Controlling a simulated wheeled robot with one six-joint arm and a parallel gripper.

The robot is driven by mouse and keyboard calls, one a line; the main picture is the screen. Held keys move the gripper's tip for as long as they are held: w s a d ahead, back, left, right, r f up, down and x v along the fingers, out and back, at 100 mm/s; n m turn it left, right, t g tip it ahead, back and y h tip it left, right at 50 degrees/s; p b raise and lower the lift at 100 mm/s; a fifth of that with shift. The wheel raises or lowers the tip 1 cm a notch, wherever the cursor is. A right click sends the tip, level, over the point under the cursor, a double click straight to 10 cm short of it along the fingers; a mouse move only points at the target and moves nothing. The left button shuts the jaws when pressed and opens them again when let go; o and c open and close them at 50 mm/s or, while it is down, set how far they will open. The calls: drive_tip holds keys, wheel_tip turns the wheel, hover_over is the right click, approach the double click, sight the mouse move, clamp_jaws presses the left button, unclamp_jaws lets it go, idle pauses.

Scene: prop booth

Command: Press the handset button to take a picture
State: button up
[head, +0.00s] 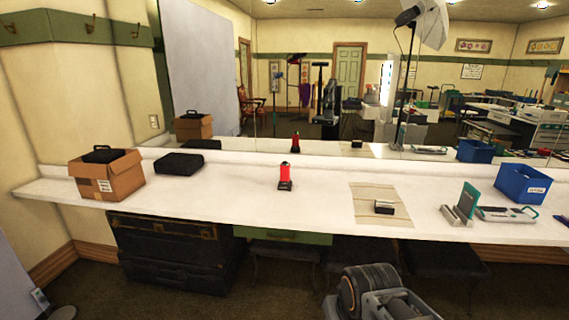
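A small red upright device on a black base (285,176) stands near the middle of the white counter. A small black and pale block (384,207) lies on a beige striped mat (366,216) to its right. I cannot tell which of these is the handset, and no button can be made out at this size. Part of my own grey and black arm shows at the bottom, right of centre, below the counter's front edge. My gripper's fingers are not in view.
Dark trunks (172,255) and stools (444,259) stand underneath.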

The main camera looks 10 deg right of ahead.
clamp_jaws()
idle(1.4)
